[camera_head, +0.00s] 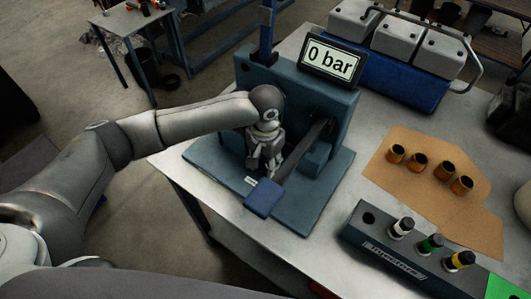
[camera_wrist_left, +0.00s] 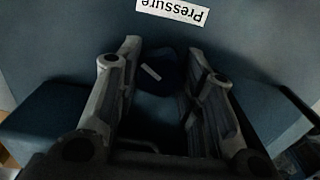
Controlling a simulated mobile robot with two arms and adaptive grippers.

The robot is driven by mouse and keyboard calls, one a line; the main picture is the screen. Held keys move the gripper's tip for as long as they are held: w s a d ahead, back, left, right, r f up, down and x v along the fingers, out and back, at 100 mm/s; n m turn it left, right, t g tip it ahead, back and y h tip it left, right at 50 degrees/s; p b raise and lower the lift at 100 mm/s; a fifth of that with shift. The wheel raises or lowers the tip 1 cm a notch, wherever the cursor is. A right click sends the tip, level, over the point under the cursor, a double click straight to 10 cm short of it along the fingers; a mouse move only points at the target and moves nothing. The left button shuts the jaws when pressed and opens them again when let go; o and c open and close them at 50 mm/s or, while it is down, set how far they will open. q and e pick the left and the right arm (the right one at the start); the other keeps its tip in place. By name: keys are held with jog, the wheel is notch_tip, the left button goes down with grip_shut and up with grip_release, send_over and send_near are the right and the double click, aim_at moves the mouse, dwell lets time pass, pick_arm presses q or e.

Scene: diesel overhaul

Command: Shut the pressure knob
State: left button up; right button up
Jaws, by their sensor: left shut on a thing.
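The pressure knob (camera_wrist_left: 168,72) is dark and round with a short white mark, set on the blue-grey test stand below a "Pressure" label (camera_wrist_left: 172,11) that reads upside down in the left wrist view. My left gripper (camera_head: 262,163) reaches down in front of the stand, and in the left wrist view its fingers (camera_wrist_left: 165,55) are on both sides of the knob, shut on it. In the head view the gripper hides the knob. The display (camera_head: 331,61) on the stand reads "0 bar". My right gripper is not in view.
A lever with a blue end (camera_head: 263,198) slants down close to the right of my left gripper. The stand's base (camera_head: 318,207) sits on a grey workbench. A brown mat (camera_head: 413,178) with several copper sleeves, a dark rack (camera_head: 400,262) and grey-lidded blue case (camera_head: 400,75) lie right.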

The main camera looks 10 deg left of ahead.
pick_arm(q)
jog(key=m+p, duration=0.2)
jog(key=m, duration=0.1)
jog(key=shift+r, duration=0.2)
jog(key=m+p, duration=0.2)
jog(key=shift+m, duration=0.3)
jog(key=m+p, duration=0.1)
jog(key=m, duration=0.2)
jog(key=shift+f+p, duration=0.1)
jog(key=shift+p, duration=0.25)
jog(key=shift+m+p, duration=0.4)
jog(key=shift+m, duration=1)
jog(key=shift+d, duration=0.1)
